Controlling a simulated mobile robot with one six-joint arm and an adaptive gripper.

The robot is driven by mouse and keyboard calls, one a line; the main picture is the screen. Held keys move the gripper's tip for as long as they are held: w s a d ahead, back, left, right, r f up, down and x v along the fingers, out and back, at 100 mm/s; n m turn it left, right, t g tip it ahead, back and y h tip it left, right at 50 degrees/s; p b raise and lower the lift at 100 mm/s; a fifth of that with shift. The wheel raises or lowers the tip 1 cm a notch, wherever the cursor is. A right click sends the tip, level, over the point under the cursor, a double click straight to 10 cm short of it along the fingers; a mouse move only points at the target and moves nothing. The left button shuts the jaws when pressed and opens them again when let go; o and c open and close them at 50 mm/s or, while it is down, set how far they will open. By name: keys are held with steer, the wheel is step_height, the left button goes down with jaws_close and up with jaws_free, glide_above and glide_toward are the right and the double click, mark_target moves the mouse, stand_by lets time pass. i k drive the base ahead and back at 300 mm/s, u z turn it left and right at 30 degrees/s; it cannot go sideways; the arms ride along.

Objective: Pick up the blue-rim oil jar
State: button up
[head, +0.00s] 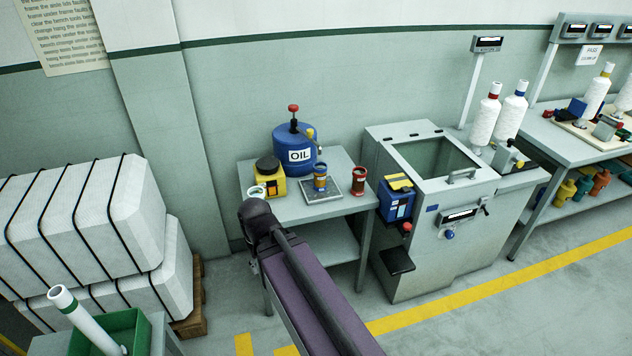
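A small jar with a blue rim (320,169) and a brown-orange body stands upright on a dark square plate (327,196) on the grey side table (297,212). A red-rimmed jar (359,180) stands to its right, and a white-rimmed jar (257,192) is at the table's left front. My purple arm reaches up from the bottom of the picture, and its dark joint ends in front of the table's left corner. No gripper touches the blue-rim jar.
A blue oil drum (298,159) with a red knob and a yellow canister (270,183) stand behind and left of the jar. A grey machine (440,215) with a blue box (396,202) adjoins on the right. Wrapped bales (100,235) fill the left. Floor shows at lower right.

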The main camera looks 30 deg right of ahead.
mark_target(320, 177)
steer(key=z, duration=0.05)
steer(key=i, duration=1)
steer(key=u, duration=0.05)
